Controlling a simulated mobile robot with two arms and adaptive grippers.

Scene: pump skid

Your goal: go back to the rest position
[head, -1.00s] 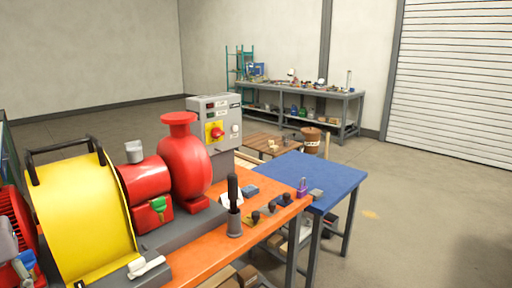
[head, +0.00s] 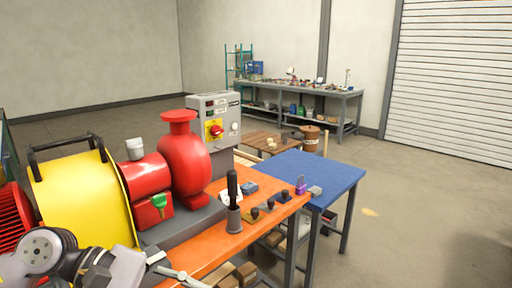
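My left arm comes in at the bottom left, in front of the yellow guard. Its gripper (head: 172,270) is low over the front edge of the orange bench, partly cut off by the picture's bottom. Pale finger-like parts show there, but I cannot tell clearly whether they are open or shut, or whether anything is between them. My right gripper is not in view.
A yellow guard (head: 75,205), red pump (head: 184,165) and grey control box (head: 213,108) with a red switch stand on the orange bench (head: 215,247). A black-handled tool stands in a holder (head: 234,220). A blue table (head: 320,175) adjoins. Floor at right is clear.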

